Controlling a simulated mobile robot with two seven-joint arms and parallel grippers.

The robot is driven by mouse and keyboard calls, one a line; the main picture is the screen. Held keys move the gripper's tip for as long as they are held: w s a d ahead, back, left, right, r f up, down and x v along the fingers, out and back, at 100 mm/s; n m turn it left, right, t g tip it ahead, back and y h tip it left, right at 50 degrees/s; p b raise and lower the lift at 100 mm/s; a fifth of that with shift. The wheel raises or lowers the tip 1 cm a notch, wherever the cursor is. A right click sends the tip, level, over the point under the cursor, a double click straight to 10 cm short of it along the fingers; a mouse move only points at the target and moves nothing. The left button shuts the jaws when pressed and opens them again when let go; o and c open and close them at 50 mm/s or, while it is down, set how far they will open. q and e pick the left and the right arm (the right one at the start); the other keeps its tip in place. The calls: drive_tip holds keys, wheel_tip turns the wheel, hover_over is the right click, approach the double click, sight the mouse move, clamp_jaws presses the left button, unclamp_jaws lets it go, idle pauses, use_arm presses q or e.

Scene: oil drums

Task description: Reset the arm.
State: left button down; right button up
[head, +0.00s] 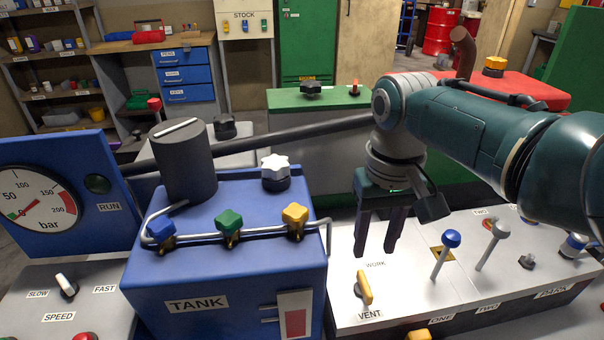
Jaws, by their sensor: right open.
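My right arm reaches in from the right edge. Its gripper (378,232) points down with its two dark fingers apart and nothing between them. It hangs above the light panel, behind the yellow VENT lever (364,288) and to the left of the blue-knobbed lever (445,252). It appears clear of both, though the height of the fingertips over the panel is hard to judge. My left gripper is not in view.
A blue TANK (222,280) with blue, green and yellow valve knobs stands left of the gripper. A pressure gauge (36,202) is at far left. A grey-knobbed lever (493,245) stands on the panel. A green cabinet (320,120) is behind.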

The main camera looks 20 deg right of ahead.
drive_tip(key=s+a+r+n+t, duration=0.2)
drive_tip(key=s+a+r, duration=0.1)
drive_tip(key=s, duration=0.7)
drive_tip(key=s+a+r+n+t, duration=0.1)
drive_tip(key=s+a+r+n, duration=0.15)
drive_tip(key=s, duration=0.75)
wheel_tip(320, 180, up, 36)
drive_tip(key=p, duration=3.5)
drive_tip(key=shift+s+r+t, duration=0.2)
drive_tip(key=shift+s+t, duration=0.1)
drive_tip(key=shift+s, duration=0.05)
